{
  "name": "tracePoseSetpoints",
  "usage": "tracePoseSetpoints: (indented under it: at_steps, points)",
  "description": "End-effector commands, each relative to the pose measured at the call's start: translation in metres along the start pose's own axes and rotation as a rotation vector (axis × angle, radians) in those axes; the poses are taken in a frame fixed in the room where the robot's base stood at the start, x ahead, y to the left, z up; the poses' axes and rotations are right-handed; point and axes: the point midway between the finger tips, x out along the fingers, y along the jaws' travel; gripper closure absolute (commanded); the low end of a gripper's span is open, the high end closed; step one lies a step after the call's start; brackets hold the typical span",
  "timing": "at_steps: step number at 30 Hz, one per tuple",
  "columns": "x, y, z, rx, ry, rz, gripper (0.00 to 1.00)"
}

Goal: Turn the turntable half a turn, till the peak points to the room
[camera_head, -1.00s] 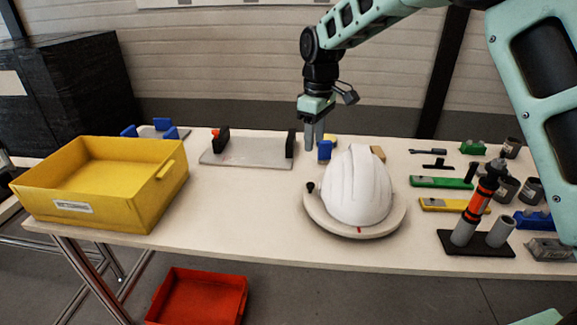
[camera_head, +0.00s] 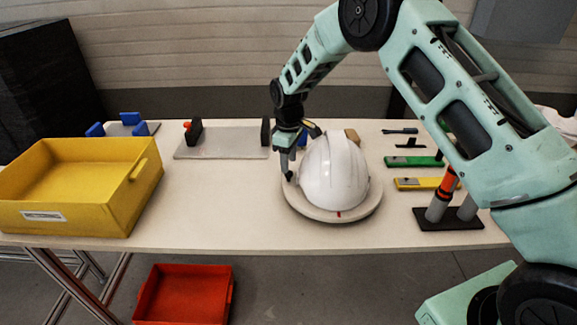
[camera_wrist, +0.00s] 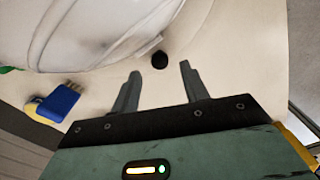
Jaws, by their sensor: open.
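The white helmet shell (camera_head: 334,172) sits on the round, cream turntable (camera_head: 355,212), which has a red mark on its front rim. In the wrist view the shell (camera_wrist: 85,30) fills the upper left. A small black knob (camera_wrist: 159,60) stands on the turntable near its left edge. My gripper (camera_head: 287,168) is at the left side of the turntable, pointing down, beside the shell. In the wrist view my gripper (camera_wrist: 156,78) is open, with the knob just ahead of and between its fingertips. Whether the fingers touch the knob is unclear.
A yellow bin (camera_head: 70,190) stands at the table's left, and a red bin (camera_head: 185,295) is below the table. A grey plate with black uprights (camera_head: 220,142) lies behind left. Green (camera_head: 413,161) and yellow (camera_head: 415,184) levels and a dark stand (camera_head: 447,219) are at right.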

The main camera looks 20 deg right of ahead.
Motion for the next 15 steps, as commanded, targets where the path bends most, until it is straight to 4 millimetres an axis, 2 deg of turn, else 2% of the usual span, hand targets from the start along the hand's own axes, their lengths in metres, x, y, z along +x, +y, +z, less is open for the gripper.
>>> tracePoseSetpoints:
  at_steps: [6, 15]
  points:
    - [0.029, 0.0, 0.0, 0.001, -0.001, 0.0, 0.55]
    - [0.038, 0.0, 0.0, 0.0, 0.001, 0.001, 0.55]
